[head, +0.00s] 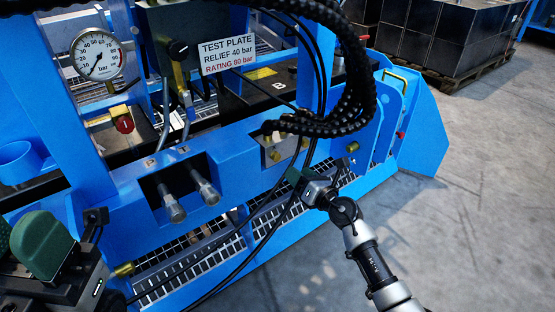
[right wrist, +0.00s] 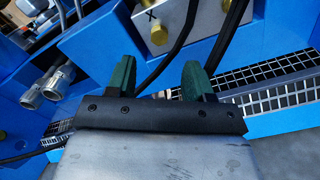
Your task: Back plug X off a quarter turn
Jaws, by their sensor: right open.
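Plug X appears to be the brass plug (right wrist: 158,36) beside the letter X on a pale metal block in the right wrist view. In the head view the block (head: 268,143) sits on the blue beam, partly behind black hoses, with small brass plugs on its face. My right gripper (head: 301,178) is just below the block, apart from it. In its wrist view the green fingers (right wrist: 160,78) are spread and empty, short of the plug, with a black hose beyond them. My left gripper (head: 22,243) is at the lower left; its grip is unclear.
Black hoses (head: 330,125) hang around the block and run down past my right gripper. Two metal couplings (head: 190,190) stick out of the beam to the left. A pressure gauge (head: 97,56) and a test plate sign (head: 229,54) are above. Open floor (head: 480,200) lies right.

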